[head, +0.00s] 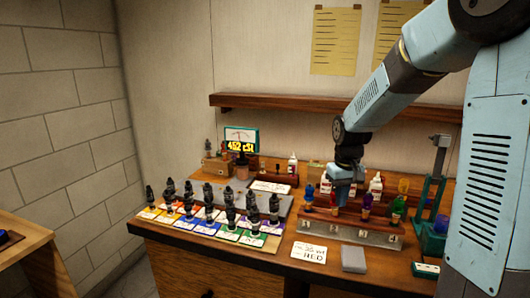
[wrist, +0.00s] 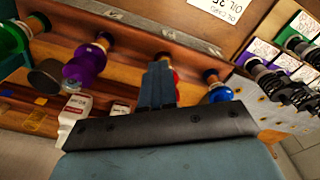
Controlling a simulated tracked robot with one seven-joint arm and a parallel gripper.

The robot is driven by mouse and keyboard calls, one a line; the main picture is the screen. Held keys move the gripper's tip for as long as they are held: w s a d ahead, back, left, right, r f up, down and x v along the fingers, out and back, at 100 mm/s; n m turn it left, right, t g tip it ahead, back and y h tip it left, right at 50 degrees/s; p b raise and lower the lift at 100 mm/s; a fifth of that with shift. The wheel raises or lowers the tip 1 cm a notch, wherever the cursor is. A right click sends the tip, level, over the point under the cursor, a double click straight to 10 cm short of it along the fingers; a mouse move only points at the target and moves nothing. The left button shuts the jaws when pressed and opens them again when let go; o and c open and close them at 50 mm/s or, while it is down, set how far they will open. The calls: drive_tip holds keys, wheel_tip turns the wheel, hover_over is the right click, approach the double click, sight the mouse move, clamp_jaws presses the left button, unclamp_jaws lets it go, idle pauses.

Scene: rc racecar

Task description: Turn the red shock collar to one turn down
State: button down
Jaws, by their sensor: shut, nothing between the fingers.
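My gripper (head: 341,193) is shut and points down over the wooden rack at the right of the bench. In the wrist view its two dark fingers (wrist: 158,86) are together, with no gap seen. A red piece (wrist: 176,76) shows just behind the fingers, mostly hidden by them; I cannot tell whether they touch it. I cannot make out its collar or marks. A blue piece (wrist: 219,92) stands to one side, and a purple piece (wrist: 86,64) and a green piece (wrist: 12,38) to the other. In the head view the purple (head: 366,204) and green (head: 397,209) pieces stand right of my gripper.
Several black coil shocks (head: 230,207) stand on coloured cards left of the rack. A white card (head: 309,252) and a grey block (head: 353,259) lie in front. A green stand (head: 433,205) rises at the right. A wall shelf (head: 290,103) runs behind my arm.

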drive_tip(key=shift+a, duration=0.7)
idle(0.3)
drive_tip(key=shift+s, duration=0.15)
